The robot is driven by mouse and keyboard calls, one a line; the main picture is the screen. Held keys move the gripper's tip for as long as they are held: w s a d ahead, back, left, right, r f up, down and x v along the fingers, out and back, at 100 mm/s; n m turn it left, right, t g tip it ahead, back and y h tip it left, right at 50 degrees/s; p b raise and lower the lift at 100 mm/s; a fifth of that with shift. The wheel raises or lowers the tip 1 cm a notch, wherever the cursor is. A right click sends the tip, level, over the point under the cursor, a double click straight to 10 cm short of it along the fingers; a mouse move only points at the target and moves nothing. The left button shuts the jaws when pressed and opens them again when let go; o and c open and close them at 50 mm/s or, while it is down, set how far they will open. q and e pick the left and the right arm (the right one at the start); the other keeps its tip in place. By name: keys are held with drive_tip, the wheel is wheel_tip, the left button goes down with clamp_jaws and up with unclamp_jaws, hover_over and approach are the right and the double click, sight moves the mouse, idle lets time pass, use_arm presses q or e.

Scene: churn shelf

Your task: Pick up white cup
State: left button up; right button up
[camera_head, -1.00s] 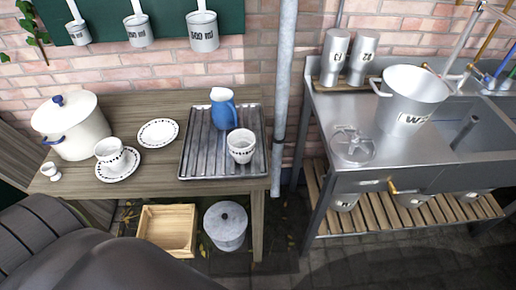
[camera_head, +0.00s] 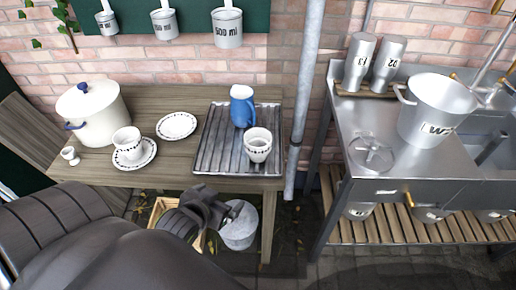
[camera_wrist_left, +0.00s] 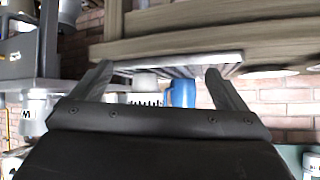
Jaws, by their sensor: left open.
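One white cup (camera_head: 258,146) with a dark patterned band stands on the ribbed metal tray (camera_head: 208,160), in front of a blue jug (camera_head: 242,106). Another white cup (camera_head: 127,140) stands on a patterned saucer (camera_head: 148,160) to the left. My left gripper (camera_head: 232,212) is open and empty, in front of the table's front edge and below the tray cup. In the left wrist view, which is upside down, the open jaws (camera_wrist_left: 158,70) frame the tray, the tray cup (camera_wrist_left: 145,97) and the jug (camera_wrist_left: 182,94), all beyond the fingertips. My right gripper is not in view.
A lidded white pot (camera_head: 98,115), an egg cup (camera_head: 69,155) and an empty plate (camera_head: 176,126) share the wooden table (camera_head: 185,183). A grey pipe (camera_head: 304,90) rises beside the tray. A metal sink bench (camera_head: 390,160) stands at right.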

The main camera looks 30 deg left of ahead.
sight(250, 148)
use_arm(q)
drive_tip(key=w+r+t, duration=0.4)
drive_tip(key=r, duration=0.4)
drive_tip(key=x, duration=0.3)
drive_tip(key=p+x, duration=0.1)
drive_tip(key=x, duration=0.3)
drive_tip(key=d+x, duration=0.1)
drive_tip(key=x, duration=0.3)
drive_tip(key=shift+w+f, duration=0.1)
drive_tip(key=shift+w, duration=0.25)
drive_tip(key=shift+d+p+x, duration=0.15)
drive_tip(key=shift+p+x, duration=0.15)
drive_tip(key=shift+x, duration=1)
drive_tip(key=shift+d+p+x, duration=0.15)
drive_tip(key=shift+p+x, duration=0.15)
drive_tip(key=shift+x, duration=0.95)
drive_tip(key=c, duration=1.1)
